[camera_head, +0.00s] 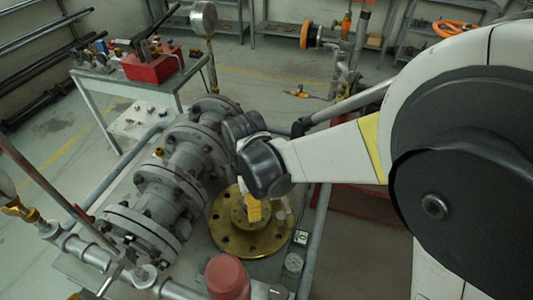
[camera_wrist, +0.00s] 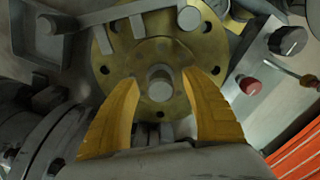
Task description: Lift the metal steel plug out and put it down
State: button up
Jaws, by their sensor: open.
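The steel plug (camera_wrist: 159,86) shows in the wrist view as a short grey round piece at the centre of a brass flange (camera_wrist: 118,60). The flange (camera_head: 226,237) also shows in the head view, flat on the bench beside the grey valve body. My gripper (camera_wrist: 161,78) is open, with its two yellow fingertips apart, left and right of the plug as pictured. I see no clear contact. In the head view my gripper (camera_head: 256,209) points down over the flange and hides the plug.
The grey flanged valve body (camera_head: 180,180) stands close to the left of the flange. A red cap (camera_head: 228,276) and a small dial (camera_head: 293,263) are near the front. A side table (camera_head: 140,118) holds a red box (camera_head: 152,66).

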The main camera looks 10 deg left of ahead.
jog(key=shift+f, duration=0.2)
grip_shut()
jog(key=shift+r+p, duration=0.3)
jog(key=shift+r, duration=0.2)
jog(key=r+p, duration=0.1)
jog(key=r, duration=0.1)
jog(key=r+p, duration=0.1)
jog(key=r, duration=0.1)
jog(key=shift+s+d, duration=0.1)
jog(key=shift+s, duration=0.3)
jog(key=s+r+p, duration=0.6)
jog(key=s+r, duration=0.4)
jog(key=s, duration=0.1)
jog(key=shift+d+r+p, duration=0.3)
jog(key=shift+d+p, duration=0.1)
jog(key=shift+d, duration=0.05)
jog(key=shift+w, duration=0.1)
